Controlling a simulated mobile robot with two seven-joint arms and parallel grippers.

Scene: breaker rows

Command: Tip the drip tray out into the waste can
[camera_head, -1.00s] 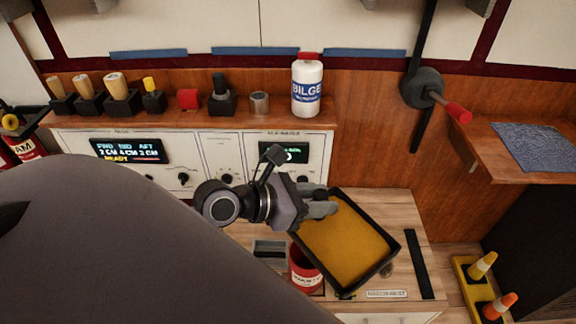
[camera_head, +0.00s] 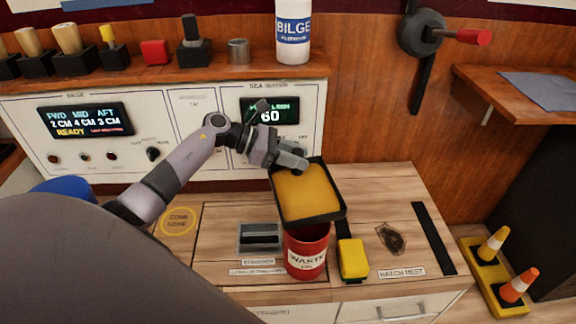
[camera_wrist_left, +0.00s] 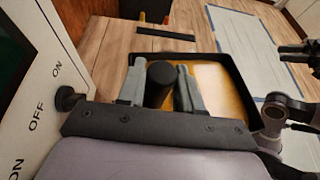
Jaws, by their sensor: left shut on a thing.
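The drip tray (camera_head: 308,192) is a black-rimmed tray with a yellow-orange layer inside. It is held over the red waste can (camera_head: 306,256) and covers part of the can's mouth. My left gripper (camera_head: 300,162) is shut on the tray's dark knob handle at its far edge. In the left wrist view the gripper's two fingers (camera_wrist_left: 160,88) close around that round handle, with the tray (camera_wrist_left: 228,62) beyond. The tray looks tilted with its near edge low; the exact angle is hard to tell. My right gripper is not in view in the head view.
A yellow sponge-like block (camera_head: 352,259) stands just right of the can. A dark stain (camera_head: 391,238) and a black strip (camera_head: 434,238) lie further right. A grey slotted holder (camera_head: 260,237) sits left of the can. The control panel (camera_head: 205,130) rises behind.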

